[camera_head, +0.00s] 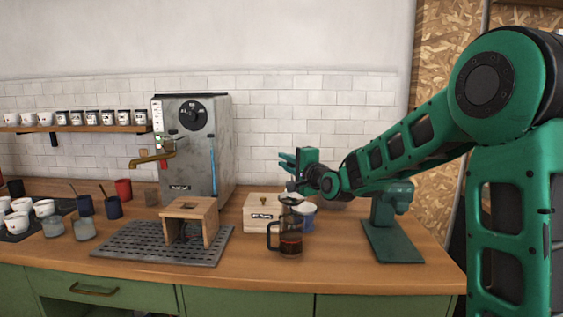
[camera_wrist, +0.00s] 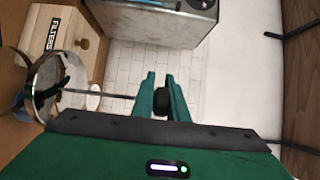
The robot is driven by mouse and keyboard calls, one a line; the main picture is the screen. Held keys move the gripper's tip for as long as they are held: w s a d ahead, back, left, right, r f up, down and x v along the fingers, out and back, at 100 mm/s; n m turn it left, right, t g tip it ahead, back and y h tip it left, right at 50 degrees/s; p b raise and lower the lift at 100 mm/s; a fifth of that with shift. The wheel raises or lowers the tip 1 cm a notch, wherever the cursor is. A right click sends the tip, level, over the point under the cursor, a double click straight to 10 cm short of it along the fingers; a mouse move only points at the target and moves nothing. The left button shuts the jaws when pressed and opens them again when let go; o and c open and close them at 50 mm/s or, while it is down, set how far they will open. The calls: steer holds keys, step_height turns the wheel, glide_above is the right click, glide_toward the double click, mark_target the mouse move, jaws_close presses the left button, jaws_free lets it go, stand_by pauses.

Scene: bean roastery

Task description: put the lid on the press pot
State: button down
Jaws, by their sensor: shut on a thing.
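The press pot (camera_head: 290,242) stands on the wooden counter, a glass body with dark liquid, a dark frame and a handle on its left. My gripper (camera_head: 287,161) is above the pot. In the wrist view my gripper (camera_wrist: 160,78) is shut on the black knob of the lid. A thin rod runs from the knob to the shiny round lid (camera_wrist: 72,72). In the head view the lid (camera_head: 290,200) shows at the top of the pot. I cannot tell whether it rests on the rim or hangs just above it.
A wooden filter box (camera_head: 262,213) stands close behind the pot, with a blue-and-white cup (camera_head: 307,215) beside it. A wooden stand (camera_head: 189,211) sits on a dark drip grid (camera_head: 130,249) to the left. A grey machine (camera_head: 215,150) stands behind. The front counter edge is clear.

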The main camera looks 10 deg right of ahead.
steer(key=shift+w, duration=0.1)
steer(key=shift+f, duration=2.75)
stand_by(1.1)
steer(key=c, duration=1.7)
jaws_free()
steer(key=shift+o, duration=0.2)
steer(key=v, duration=1.1)
